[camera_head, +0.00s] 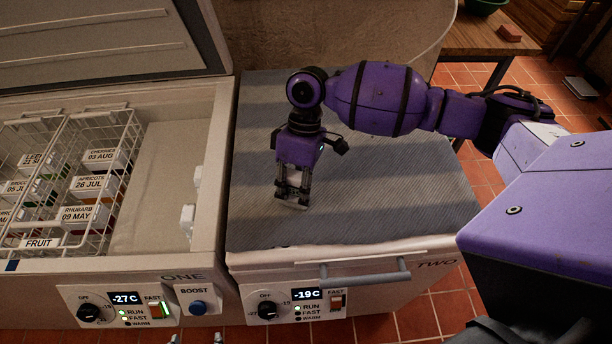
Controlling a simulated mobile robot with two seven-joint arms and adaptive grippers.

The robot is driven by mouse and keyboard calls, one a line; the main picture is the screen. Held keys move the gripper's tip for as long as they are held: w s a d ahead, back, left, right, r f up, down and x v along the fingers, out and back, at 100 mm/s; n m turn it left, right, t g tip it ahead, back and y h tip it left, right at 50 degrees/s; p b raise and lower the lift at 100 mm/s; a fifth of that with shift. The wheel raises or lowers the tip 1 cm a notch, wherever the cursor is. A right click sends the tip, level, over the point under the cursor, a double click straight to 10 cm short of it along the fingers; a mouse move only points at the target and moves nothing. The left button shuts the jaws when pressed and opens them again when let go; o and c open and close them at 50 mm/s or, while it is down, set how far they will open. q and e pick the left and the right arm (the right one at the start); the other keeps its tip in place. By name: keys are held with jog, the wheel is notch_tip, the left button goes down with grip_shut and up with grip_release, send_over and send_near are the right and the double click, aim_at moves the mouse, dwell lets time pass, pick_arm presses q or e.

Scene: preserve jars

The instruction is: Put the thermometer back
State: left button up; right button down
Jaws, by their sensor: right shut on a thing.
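My right gripper (292,195) points down over the grey ribbed lid of chest freezer TWO (400,205). It is shut on a small pale thing (291,205), seemingly the thermometer, mostly hidden by the fingers. I cannot tell whether it touches the lid. Freezer TWO is closed and its display reads -19C. Chest freezer ONE (222,170) stands open at the left, its display at -27C. Small white fittings (187,219) sit on its right inner wall.
Wire baskets (118,117) of labelled packs fill the left of freezer ONE; its right compartment looks clear apart from the wall fittings. Its raised lid (90,35) stands behind. A handle (365,277) juts from freezer TWO's front. A wooden table (485,38) is behind right.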

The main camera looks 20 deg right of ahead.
jog(key=shift+f, duration=0.2)
jog(key=c, duration=0.9)
grip_release()
jog(key=v, duration=1.2)
jog(key=shift+r, duration=0.15)
